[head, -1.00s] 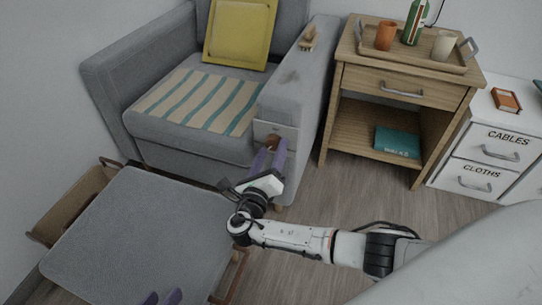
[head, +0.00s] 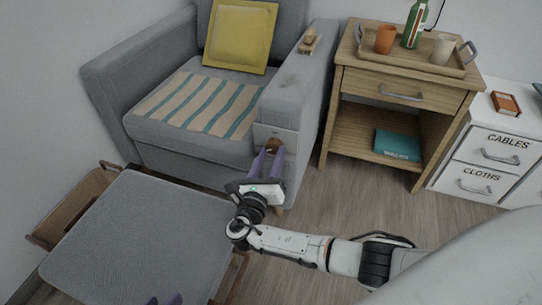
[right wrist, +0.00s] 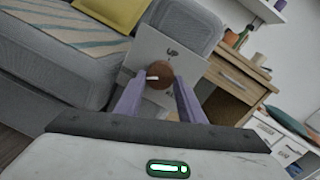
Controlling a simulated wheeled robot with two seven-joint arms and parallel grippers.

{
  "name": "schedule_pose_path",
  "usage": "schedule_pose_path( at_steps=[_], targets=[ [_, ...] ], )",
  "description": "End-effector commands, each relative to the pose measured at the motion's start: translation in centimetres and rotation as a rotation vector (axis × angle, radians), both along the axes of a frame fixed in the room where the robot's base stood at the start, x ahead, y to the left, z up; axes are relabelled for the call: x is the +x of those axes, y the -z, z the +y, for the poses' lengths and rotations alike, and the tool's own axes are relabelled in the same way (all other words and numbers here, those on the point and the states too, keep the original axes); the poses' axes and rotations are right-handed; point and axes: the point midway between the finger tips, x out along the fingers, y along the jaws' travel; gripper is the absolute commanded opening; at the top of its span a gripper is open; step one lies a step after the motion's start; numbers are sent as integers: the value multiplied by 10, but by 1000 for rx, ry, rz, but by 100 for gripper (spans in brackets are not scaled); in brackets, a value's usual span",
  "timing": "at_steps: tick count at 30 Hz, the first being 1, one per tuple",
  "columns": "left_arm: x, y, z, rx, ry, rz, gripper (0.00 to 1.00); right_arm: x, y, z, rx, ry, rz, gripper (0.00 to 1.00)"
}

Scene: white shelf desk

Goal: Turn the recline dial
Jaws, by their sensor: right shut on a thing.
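The recline dial (right wrist: 160,84) is a round brown knob on a pale plate (right wrist: 150,49) on the front of the grey armchair's arm. The plate has the word "UP" above the dial. A white mark on the dial points left in the right wrist view. My right gripper (head: 268,151) has its purple fingers on either side of the dial and is shut on it; it also shows in the right wrist view (right wrist: 159,92).
The armchair (head: 190,149) holds a yellow cushion (head: 240,35) and a striped cloth. A grey-topped ottoman (head: 130,235) stands in front. A wooden side table (head: 345,80) with a tray and a white drawer unit (head: 490,160) stand right. Floor is bare between them.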

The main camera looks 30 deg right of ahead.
Motion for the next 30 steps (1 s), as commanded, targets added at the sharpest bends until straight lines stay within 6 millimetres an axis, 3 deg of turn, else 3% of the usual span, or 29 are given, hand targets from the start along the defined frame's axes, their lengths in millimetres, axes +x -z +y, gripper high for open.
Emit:
schedule_pose_path(
  at_steps=[11,12,15,25,30],
  targets=[
    [0,-2,-1,-6,0,-4,31,-1,1,2,36,0,-39,13],
    [0,-2,-1,-6,0,-4,31,-1,1,2,36,0,-38,37],
    [0,-2,-1,-7,0,-5,31,-1,1,1,36,-1,-38,54],
    [0,-3,-1,-6,0,-6,31,-1,0,2,33,0,-36,54],
    [1,-7,1,5,-1,-7,31,-8,0,14,35,4,-35,54]
  ],
)
